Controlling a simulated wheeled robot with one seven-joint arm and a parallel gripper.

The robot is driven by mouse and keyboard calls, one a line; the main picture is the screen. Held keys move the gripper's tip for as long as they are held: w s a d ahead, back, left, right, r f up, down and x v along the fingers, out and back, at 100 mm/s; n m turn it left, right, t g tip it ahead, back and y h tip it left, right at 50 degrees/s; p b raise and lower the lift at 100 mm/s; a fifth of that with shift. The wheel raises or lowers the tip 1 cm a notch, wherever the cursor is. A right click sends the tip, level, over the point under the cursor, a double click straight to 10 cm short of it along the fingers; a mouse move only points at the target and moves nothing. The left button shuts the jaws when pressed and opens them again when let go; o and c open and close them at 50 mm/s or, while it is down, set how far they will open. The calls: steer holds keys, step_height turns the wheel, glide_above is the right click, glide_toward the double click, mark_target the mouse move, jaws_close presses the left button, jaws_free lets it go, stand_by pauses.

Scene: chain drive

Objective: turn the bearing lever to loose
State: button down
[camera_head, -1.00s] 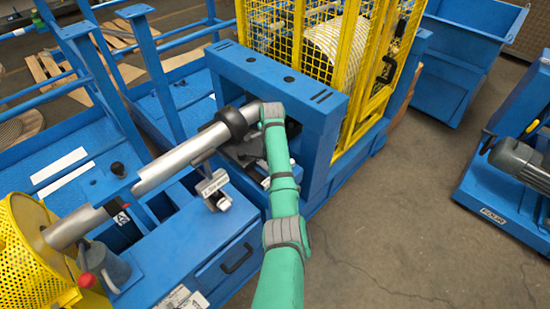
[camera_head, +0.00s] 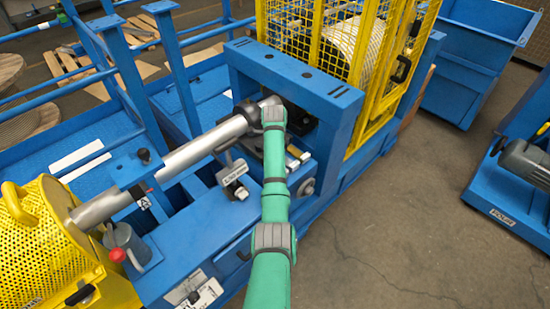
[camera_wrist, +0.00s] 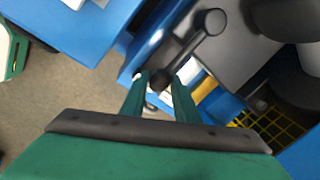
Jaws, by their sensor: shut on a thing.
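In the wrist view, a dark grey lever (camera_wrist: 190,45) runs from a rounded end at the upper right down to a dark knob (camera_wrist: 158,80) between my fingers. My gripper (camera_wrist: 160,92) is shut on the lever at this knob, with one green finger on each side. White and yellow patches show behind the fingers. In the head view, my green arm reaches up to the blue bearing frame (camera_head: 290,72). My wrist hides the fingers and most of the lever there.
A steel shaft (camera_head: 190,153) slants from the yellow mesh guard (camera_head: 35,235) to the frame. A small labelled handle (camera_head: 232,172) stands below the shaft. A yellow cage (camera_head: 345,40) rises behind the frame. Open floor (camera_head: 410,200) lies to the right.

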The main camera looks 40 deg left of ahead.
steer(key=shift+s, duration=0.15)
steer(key=c, duration=1.4)
jaws_free()
steer(key=r, duration=0.3)
steer(key=s+r, duration=0.1)
steer(key=r, duration=0.3)
steer(key=s+r, duration=0.1)
steer(key=r, duration=0.2)
steer(key=shift+d+r, duration=0.3)
steer(key=shift+d, duration=0.1)
